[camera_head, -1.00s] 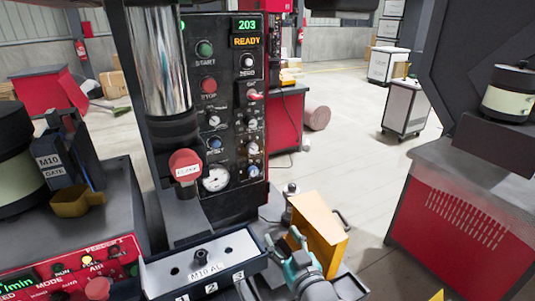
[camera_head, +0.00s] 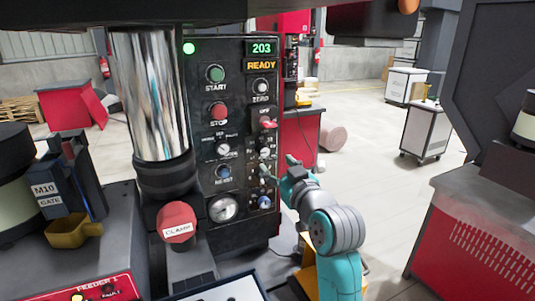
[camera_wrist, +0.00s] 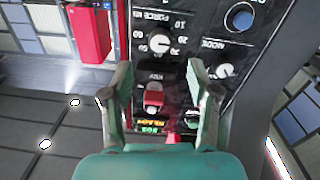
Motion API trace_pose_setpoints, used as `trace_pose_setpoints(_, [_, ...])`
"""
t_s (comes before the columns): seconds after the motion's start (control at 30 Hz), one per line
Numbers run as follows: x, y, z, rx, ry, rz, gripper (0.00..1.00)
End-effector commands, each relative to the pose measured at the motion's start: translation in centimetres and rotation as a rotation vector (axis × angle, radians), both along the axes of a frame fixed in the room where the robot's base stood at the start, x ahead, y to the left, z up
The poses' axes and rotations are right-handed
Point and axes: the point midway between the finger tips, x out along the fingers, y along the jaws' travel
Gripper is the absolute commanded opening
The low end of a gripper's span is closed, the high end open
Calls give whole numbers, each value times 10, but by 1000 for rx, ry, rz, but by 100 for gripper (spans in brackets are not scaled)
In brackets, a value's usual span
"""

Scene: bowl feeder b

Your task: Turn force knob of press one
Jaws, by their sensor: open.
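The black press panel (camera_head: 240,185) faces me, with a green "203" display and an amber "READY" sign. In the wrist view the force knob (camera_wrist: 160,43) is white and round with a numbered dial. In the head view it appears to be the small knob (camera_head: 264,152) below the red switch. My gripper (camera_head: 277,165) is open at the panel's right side. In the wrist view the fingers (camera_wrist: 160,72) stand apart, with the force knob showing ahead in the gap between them. I cannot tell whether either finger touches the panel.
The red switch (camera_wrist: 153,95) and the mode knob (camera_wrist: 225,70) lie close to the force knob.

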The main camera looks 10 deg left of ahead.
Motion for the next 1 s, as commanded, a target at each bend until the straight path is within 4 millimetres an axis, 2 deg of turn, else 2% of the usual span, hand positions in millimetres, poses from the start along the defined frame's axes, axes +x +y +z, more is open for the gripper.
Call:
trace_pose_setpoints(0.2, [34,22,0,-1,1,1,60])
trace_pose_setpoints(0.4, [57,36,0,-2,1,0,60])
trace_pose_setpoints(0.6, [67,43,0,-1,-1,0,60])
trace_pose_setpoints(0.87, [69,43,0,-1,-1,0,60])
trace_pose_setpoints(0.9, [69,43,0,0,0,0,57])
trace_pose_setpoints(1.0, [69,43,-1,0,0,0,32])
